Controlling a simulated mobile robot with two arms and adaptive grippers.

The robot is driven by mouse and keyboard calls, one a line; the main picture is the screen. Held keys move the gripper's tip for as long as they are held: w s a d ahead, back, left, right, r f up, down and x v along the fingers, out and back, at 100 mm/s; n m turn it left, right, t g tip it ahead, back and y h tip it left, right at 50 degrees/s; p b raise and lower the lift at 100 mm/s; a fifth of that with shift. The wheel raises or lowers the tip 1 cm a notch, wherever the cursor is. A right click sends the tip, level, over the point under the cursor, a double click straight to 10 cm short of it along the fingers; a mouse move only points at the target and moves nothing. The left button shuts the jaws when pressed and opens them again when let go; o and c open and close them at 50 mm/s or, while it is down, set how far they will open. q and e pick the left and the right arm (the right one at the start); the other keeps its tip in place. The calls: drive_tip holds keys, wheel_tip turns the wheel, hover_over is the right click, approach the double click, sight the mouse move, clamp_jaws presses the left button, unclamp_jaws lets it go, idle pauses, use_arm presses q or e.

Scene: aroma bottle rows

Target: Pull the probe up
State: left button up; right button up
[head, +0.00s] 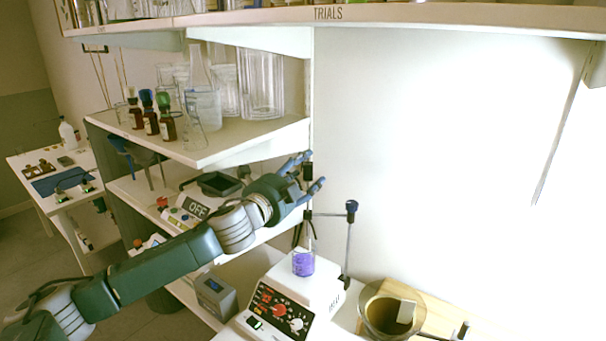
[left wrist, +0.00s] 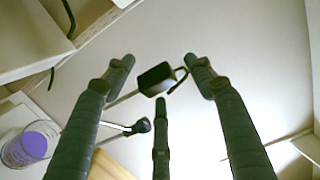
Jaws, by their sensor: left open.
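The probe shows as a small black block (head: 307,171) on a thin stem, above a beaker of purple liquid (head: 303,263) on the white hotplate (head: 297,291). My left gripper (head: 313,168) is open, its fingers spread around the probe's black top. In the left wrist view the black block (left wrist: 156,78) lies between the spread fingertips (left wrist: 160,70), and I see no clear contact. The beaker (left wrist: 30,144) is at the lower left there. The stem's lower end cannot be made out clearly. My right gripper is in neither view.
A glass bowl (head: 389,308) sits at the lower right. Shelves with brown bottles (head: 151,122) and glassware are at the left, and the TRIALS shelf (head: 400,17) hangs above. The wall area at right is clear.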

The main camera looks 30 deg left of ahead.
use_arm(q)
drive_tip(key=s, duration=1.2)
drive_tip(key=shift+a, duration=0.15)
idle(0.6)
